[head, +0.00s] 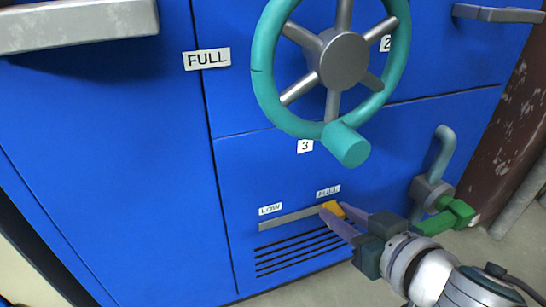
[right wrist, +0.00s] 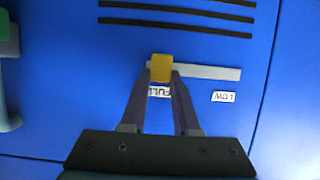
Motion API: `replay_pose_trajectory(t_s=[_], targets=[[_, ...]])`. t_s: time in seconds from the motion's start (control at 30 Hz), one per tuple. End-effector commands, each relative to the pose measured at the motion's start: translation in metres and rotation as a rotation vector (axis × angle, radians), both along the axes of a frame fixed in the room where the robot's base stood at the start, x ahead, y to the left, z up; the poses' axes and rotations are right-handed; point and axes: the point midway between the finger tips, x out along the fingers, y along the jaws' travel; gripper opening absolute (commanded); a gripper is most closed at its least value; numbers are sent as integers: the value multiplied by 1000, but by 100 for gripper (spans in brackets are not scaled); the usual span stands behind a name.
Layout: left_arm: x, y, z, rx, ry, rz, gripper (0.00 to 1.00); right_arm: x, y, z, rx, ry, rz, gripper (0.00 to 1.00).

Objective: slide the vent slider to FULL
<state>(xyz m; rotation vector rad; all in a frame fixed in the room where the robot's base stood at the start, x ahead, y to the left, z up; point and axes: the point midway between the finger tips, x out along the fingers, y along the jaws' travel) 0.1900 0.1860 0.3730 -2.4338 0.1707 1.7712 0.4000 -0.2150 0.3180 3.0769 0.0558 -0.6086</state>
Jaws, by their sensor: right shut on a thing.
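The vent slider is a small orange-yellow knob (head: 333,208) on a grey horizontal track (head: 287,219) low on the blue panel. The knob is at the right end of the track, just below the small FULL label (head: 328,191). The LOW label (head: 270,209) is above the track's left end. My right gripper (head: 335,214) is shut on the knob. In the right wrist view, the knob (right wrist: 161,68) is between the fingertips, and the track (right wrist: 208,72) runs right toward the upside-down LOW label (right wrist: 223,97). My left gripper is not in view.
A teal handwheel (head: 259,75) with a protruding knob (head: 346,145) is above the slider. A green-handled valve on a pipe (head: 441,213) stands close to the right of my right gripper. Vent slots (head: 290,254) lie below the track. A larger FULL label (head: 207,59) is at upper left.

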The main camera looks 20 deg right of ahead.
Motion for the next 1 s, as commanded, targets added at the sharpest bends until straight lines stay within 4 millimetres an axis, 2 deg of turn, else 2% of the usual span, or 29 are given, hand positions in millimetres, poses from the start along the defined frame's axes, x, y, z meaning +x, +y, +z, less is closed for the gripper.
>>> replay_pose_trajectory(t_s=[0.03,0.07,0.3,0.57,0.67,1.0], targets=[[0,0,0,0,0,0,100,-1,-3,-2,-4,5,-6,0],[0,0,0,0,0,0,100,-1,-3,-2,-4,5,-6,33],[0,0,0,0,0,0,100,-1,-1,-1,-2,4,-5,60],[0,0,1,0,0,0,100,-1,0,0,0,3,-2,60],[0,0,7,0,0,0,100,-9,0,4,1,4,-2,60],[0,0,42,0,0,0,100,-69,-3,32,2,6,-5,60]])
